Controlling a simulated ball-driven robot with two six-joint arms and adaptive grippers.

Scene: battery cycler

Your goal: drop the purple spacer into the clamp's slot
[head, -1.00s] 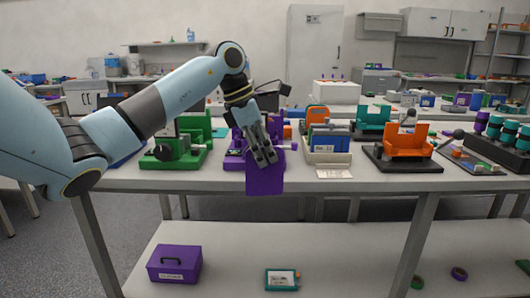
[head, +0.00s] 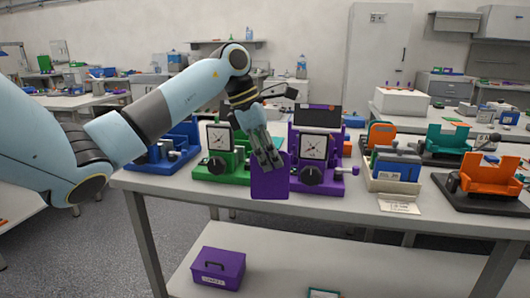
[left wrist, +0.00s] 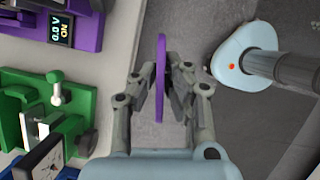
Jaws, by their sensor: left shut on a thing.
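My left gripper (head: 268,158) is shut on the purple spacer (head: 269,184), a thin flat plate. It hangs upright at the bench's front edge, between the green and purple fixtures in the picture. In the left wrist view the spacer (left wrist: 160,105) stands edge-on between the fingers of the left gripper (left wrist: 161,76), over the floor beside the bench. A purple clamp fixture (head: 322,186) with a dial and black knob stands just right of the spacer. A matching green fixture (head: 222,177) stands to its left. I cannot see a slot clearly. My right gripper is not in view.
A blue fixture (head: 170,158) stands left of the green one. Right of the purple fixture are a cream bin with a blue block (head: 398,164), an orange holder on a black base (head: 490,175) and a teal one (head: 446,138). The lower shelf holds a purple box (head: 219,268).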

